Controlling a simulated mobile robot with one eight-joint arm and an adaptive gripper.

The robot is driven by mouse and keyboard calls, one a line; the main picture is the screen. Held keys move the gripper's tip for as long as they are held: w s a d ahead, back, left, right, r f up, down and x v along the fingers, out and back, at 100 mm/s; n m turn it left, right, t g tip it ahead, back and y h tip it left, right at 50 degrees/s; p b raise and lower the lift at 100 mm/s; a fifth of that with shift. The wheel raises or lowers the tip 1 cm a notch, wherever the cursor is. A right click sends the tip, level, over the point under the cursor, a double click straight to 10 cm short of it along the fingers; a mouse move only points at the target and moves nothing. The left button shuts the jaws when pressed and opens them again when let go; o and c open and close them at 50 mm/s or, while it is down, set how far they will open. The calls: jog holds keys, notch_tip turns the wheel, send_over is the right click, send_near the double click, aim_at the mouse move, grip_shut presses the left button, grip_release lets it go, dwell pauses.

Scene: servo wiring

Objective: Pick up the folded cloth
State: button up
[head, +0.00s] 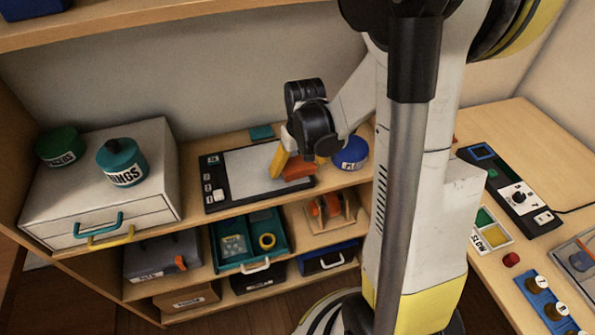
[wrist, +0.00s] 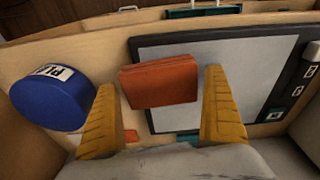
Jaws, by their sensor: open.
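The folded cloth (head: 298,172) looks like a small orange-red folded pad on the shelf top, by the right end of a black-framed grey panel. In the wrist view the cloth (wrist: 158,80) lies between my two yellow fingers, with a gap on each side. My gripper (head: 297,166) is open and low over the cloth, one finger to either side. It also shows in the wrist view (wrist: 160,84). The gripper hides part of the cloth in the head view, and I cannot tell the exact height of the fingertips.
A blue round container (head: 350,152) stands close on the right of my gripper. The black-framed panel (head: 240,172) lies to the left. A white drawer box (head: 105,185) with teal tubs stands farther left. A small teal item (head: 261,132) lies behind the panel.

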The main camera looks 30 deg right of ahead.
aim_at(297, 162)
jog(key=shift+r, duration=0.1)
jog(key=shift+c, duration=0.3)
jog(key=c, duration=0.9)
jog(key=shift+r+p, duration=0.5)
jog(key=shift+r, duration=0.1)
notch_tip(297, 162, up, 3)
jog(key=shift+f+p, duration=0.1)
jog(key=shift+p, duration=0.75)
jog(key=s+d+r+p, duration=0.4)
jog(key=s+r, duration=0.3)
jog(key=s, duration=0.3)
jog(key=shift+d, duration=0.9)
